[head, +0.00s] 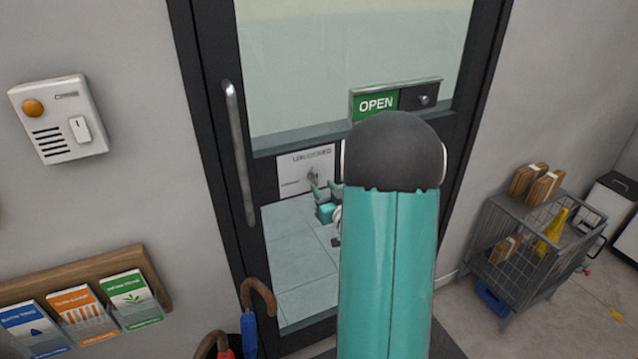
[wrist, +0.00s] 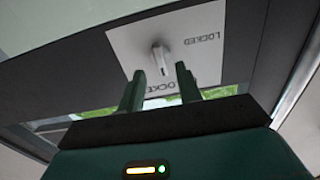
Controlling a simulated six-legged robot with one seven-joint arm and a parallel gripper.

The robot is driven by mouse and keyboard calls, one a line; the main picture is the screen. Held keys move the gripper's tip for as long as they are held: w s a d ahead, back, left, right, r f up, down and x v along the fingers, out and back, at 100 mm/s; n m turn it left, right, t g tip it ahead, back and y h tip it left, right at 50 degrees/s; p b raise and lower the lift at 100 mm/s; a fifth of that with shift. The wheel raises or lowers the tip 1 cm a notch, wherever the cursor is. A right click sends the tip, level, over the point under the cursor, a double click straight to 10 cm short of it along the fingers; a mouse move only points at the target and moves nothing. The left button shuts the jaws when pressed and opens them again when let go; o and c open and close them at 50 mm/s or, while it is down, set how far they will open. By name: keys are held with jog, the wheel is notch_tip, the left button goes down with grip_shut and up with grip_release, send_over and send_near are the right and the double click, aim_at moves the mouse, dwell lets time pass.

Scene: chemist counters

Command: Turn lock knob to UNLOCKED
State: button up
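The lock knob (head: 313,174) is a small metal turn-piece on a white plate (head: 291,163) on the glass door. The plate reads UNLOCKED along its top in the head view, with a smaller, unreadable label at left. In the wrist view the knob (wrist: 160,58) sits just beyond my fingertips, and the plate appears turned over, with LOCKED at right. A second label is partly covered by my fingers. I cannot tell for sure which label the knob points to. My gripper (wrist: 161,76) is open, its two green fingers apart with nothing between them. In the head view, my gripper (head: 323,190) is just below the knob.
A vertical door handle (head: 238,150) stands left of the plate. An OPEN sign (head: 376,104) hangs above. A wire cart (head: 525,255) is at right.

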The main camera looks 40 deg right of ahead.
jog(key=v, duration=0.9)
jog(key=shift+a+r, duration=0.1)
jog(key=shift+r, duration=0.05)
jog(key=w+a+r+g, duration=0.1)
jog(key=a+r+g, duration=0.25)
jog(key=a, duration=0.35)
jog(key=w+a+r+g, duration=0.2)
jog(key=a+r+g, duration=0.15)
jog(key=a, duration=0.45)
jog(key=s+a+r+n+g+y, duration=0.3)
jog(key=s+a+g+y, duration=0.1)
jog(key=s+a, duration=1.1)
jog(key=a+y, duration=0.1)
jog(key=a, duration=0.2)
jog(key=shift+g, duration=0.4)
jog(key=shift+s+d+r, duration=0.1)
jog(key=shift+d, duration=0.1)
